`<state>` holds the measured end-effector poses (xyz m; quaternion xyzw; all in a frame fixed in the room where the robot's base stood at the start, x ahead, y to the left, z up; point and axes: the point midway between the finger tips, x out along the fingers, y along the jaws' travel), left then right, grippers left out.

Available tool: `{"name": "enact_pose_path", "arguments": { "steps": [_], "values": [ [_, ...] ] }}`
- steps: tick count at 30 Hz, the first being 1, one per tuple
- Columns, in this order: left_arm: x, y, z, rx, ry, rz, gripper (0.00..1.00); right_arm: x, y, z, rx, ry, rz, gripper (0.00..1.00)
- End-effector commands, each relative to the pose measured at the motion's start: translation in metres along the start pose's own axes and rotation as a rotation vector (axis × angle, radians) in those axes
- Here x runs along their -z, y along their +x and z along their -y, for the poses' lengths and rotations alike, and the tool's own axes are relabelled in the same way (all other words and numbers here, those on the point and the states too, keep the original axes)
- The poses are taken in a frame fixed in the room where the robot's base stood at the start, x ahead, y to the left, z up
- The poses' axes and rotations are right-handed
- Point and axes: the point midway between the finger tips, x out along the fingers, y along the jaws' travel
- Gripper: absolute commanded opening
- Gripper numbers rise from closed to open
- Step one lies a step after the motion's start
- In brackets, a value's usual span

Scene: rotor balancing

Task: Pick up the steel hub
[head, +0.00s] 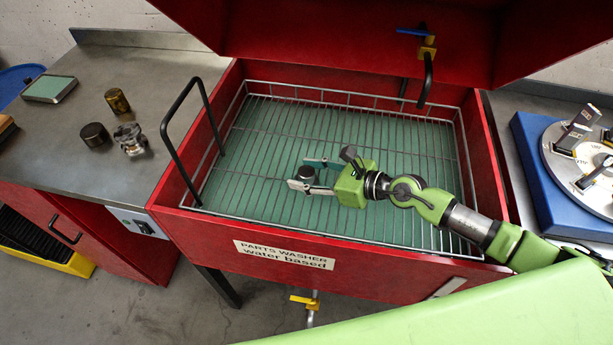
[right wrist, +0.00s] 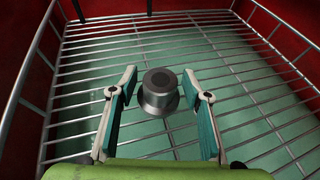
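The steel hub (right wrist: 160,93) is a short grey cylinder with a wider flange at its base and a dark bore in its top. It stands upright on the wire rack inside the red parts washer, and it also shows in the head view (head: 307,174). My right gripper (right wrist: 163,88) is open, with one finger on each side of the hub. Gaps show between both fingers and the hub. In the head view the right gripper (head: 308,173) reaches in from the right, low over the rack. My left gripper is not in view.
The wire basket (head: 240,140) has raised wire sides inside the red washer walls (head: 215,230). The red lid (head: 330,40) stands open above. A steel bench (head: 60,160) at left holds small metal parts. A blue base with a round dial (head: 585,165) sits at right.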

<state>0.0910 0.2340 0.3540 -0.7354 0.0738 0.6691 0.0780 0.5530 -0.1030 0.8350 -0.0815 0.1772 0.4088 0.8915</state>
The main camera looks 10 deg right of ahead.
Motion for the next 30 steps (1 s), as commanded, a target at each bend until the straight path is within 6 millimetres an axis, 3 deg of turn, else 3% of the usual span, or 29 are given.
{"name": "enact_pose_path", "arguments": {
  "steps": [1,4,5,17,23,30],
  "values": [
    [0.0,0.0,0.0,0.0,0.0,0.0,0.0,0.0,0.0,0.0,0.0,0.0,0.0,0.27],
    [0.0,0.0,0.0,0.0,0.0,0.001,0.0,0.0,0.0,0.0,0.0,0.0,0.0,0.01],
    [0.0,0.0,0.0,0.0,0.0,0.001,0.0,0.0,0.0,0.0,0.0,0.0,0.0,0.0],
    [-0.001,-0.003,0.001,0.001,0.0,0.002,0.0,-0.007,-0.003,0.0,0.001,-0.001,0.004,0.0],
    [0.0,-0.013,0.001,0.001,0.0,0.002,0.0,-0.032,-0.013,0.0,0.0,-0.004,0.006,0.0],
    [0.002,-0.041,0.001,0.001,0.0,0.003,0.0,-0.068,-0.034,-0.033,-0.004,0.001,0.007,0.0]
  ]
}}
